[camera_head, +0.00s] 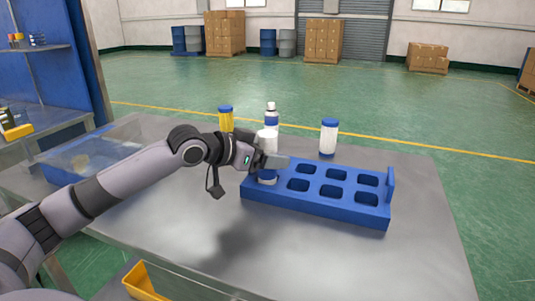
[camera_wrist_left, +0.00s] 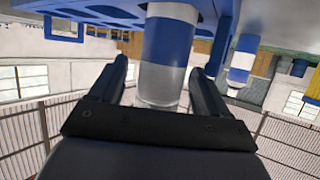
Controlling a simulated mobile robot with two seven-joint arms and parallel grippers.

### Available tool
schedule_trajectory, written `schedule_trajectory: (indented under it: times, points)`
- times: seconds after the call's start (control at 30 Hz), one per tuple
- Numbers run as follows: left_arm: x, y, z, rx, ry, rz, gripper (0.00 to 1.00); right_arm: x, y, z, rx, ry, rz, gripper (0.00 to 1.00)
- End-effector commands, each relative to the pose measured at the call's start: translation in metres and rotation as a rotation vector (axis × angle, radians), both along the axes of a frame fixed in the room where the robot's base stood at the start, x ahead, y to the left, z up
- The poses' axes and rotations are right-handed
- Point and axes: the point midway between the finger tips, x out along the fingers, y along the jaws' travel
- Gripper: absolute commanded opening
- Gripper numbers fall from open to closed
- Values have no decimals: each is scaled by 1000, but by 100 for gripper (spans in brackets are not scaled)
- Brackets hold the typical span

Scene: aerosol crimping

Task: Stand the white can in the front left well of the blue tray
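The blue tray (camera_head: 316,205) lies on the grey table with two rows of wells. A white can (camera_head: 266,143) stands upright at the tray's front left well; my gripper covers its middle, and how deep it sits is hidden. My left gripper (camera_head: 270,160) reaches it from the left. In the left wrist view, which is upside down, the can (camera_wrist_left: 165,55) with a blue band lies between the two fingers of the left gripper (camera_wrist_left: 160,75). A gap shows beside the left-hand finger, so the gripper looks open around the can. My right gripper is not in view.
A white spray bottle (camera_head: 271,112) stands just behind the can. A yellow can with a blue lid (camera_head: 226,119) and a white can with a blue lid (camera_head: 328,138) stand behind the tray. The other visible wells are empty. The front table is clear.

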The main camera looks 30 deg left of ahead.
Motion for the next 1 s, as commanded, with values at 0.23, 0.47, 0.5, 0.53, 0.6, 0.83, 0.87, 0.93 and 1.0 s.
schedule_trajectory:
  times: [0.23, 0.47, 0.5, 0.53, 0.6, 0.83, 0.87, 0.93, 1.0]
  points:
    - [0, 0, 3, 0, -1, 0, 77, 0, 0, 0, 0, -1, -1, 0]
    - [-16, 8, 9, 4, 1, 3, 77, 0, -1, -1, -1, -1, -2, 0]
    - [-20, 9, 11, 5, 1, 3, 77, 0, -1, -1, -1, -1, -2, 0]
    - [-24, 10, 12, 5, 1, 2, 77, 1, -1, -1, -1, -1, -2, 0]
    - [-31, 14, 14, 5, 1, 3, 77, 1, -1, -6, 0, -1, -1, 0]
    - [-52, 20, 22, 7, 2, 1, 77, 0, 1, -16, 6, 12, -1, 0]
    - [-54, 20, 24, 7, 2, 0, 77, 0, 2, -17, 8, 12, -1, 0]
    - [-57, 24, 21, 5, -1, 2, 77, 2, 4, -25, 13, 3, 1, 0]
    - [-60, 27, 23, 5, -1, 3, 77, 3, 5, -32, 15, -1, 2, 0]
